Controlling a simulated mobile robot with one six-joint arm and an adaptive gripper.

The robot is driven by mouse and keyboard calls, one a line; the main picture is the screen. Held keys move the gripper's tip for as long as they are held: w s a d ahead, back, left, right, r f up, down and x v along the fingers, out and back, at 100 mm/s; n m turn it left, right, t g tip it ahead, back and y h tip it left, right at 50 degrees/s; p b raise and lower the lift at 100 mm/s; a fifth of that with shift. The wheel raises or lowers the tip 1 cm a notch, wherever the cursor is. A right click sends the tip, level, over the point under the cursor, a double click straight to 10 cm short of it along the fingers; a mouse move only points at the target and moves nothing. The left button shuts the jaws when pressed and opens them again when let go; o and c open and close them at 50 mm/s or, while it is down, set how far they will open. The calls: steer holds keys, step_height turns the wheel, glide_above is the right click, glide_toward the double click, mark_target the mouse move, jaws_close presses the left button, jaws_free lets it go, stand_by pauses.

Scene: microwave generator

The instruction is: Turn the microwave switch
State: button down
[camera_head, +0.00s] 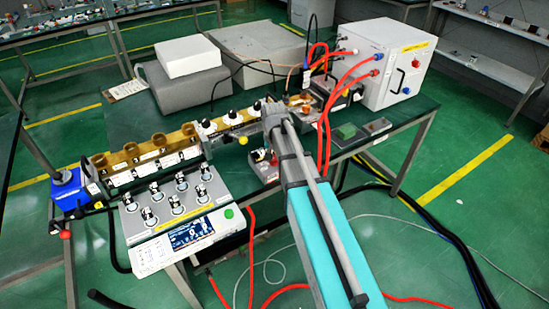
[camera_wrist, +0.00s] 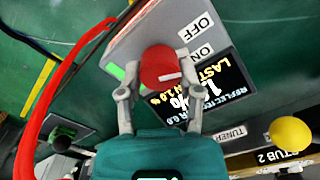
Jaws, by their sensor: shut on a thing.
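The microwave switch is a round red knob (camera_wrist: 160,62) with a white mark, set on a grey panel (camera_wrist: 150,28) in the wrist view. OFF and ON labels are printed on the panel to the right of the knob. The white mark lies close to horizontal in the picture and extends to the knob's right side. My gripper (camera_wrist: 158,88) has one finger on each side of the knob and is shut on it. In the head view my gripper (camera_head: 276,118) reaches the bench, and my arm hides the knob there.
A dark display (camera_wrist: 205,90) with lit text sits beside the knob, and a yellow ball (camera_wrist: 290,132) is at the right. Red cables (camera_head: 325,120) run close to my arm. A white cabinet (camera_head: 397,62) stands at the back right; a controller box (camera_head: 150,250) is front left.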

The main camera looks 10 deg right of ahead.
steer(key=n, duration=0.4)
steer(key=shift+s+n, duration=0.1)
steer(key=shift+n, duration=0.2)
stand_by(0.4)
steer(key=shift+c, duration=1.3)
jaws_free()
steer(key=shift+a, duration=0.1)
